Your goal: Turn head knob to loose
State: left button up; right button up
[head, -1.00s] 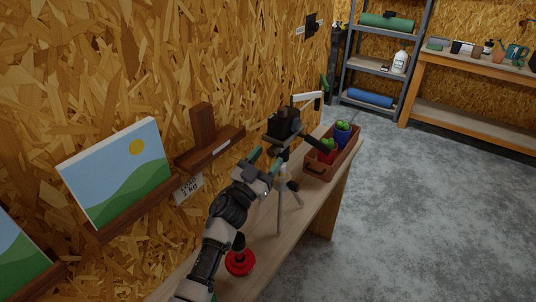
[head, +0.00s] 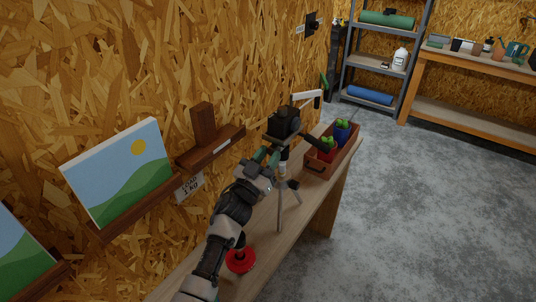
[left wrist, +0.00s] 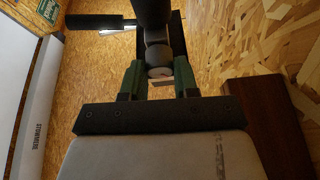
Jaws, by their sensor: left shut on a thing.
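A small tripod with a black head (head: 284,124) and light legs (head: 280,208) stands on the plank bench (head: 300,220) by the wall. A black handle sticks out to the right of its head. My left gripper (head: 272,156) reaches it from the front left, just below the black head. In the left wrist view its green fingers (left wrist: 157,78) are shut on a round grey knob (left wrist: 158,72) under the dark head. I cannot read the knob's setting. My right gripper is in neither view.
A wooden tray (head: 313,176) with red and blue green-topped things stands right behind the tripod. A red round object (head: 240,262) lies near my left arm. A painting (head: 118,172) and a wooden ledge (head: 210,148) are along the wall. The floor at right is clear.

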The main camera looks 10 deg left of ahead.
pick_arm(q)
jog(key=n+y+p, duration=0.1)
jog(key=n, duration=0.2)
jog(key=shift+d+r, duration=0.1)
jog(key=shift+r, duration=0.05)
jog(key=shift+n+y, duration=1)
jog(key=shift+n, duration=0.7)
jog(key=o, duration=0.9)
jog(key=shift+o, duration=0.2)
jog(key=shift+s+f, duration=0.4)
jog(key=shift+s, duration=0.1)
jog(key=b+v, duration=0.3)
jog(key=v, duration=0.6)
jog(key=shift+s+f, duration=0.2)
jog(key=shift+s, duration=0.15)
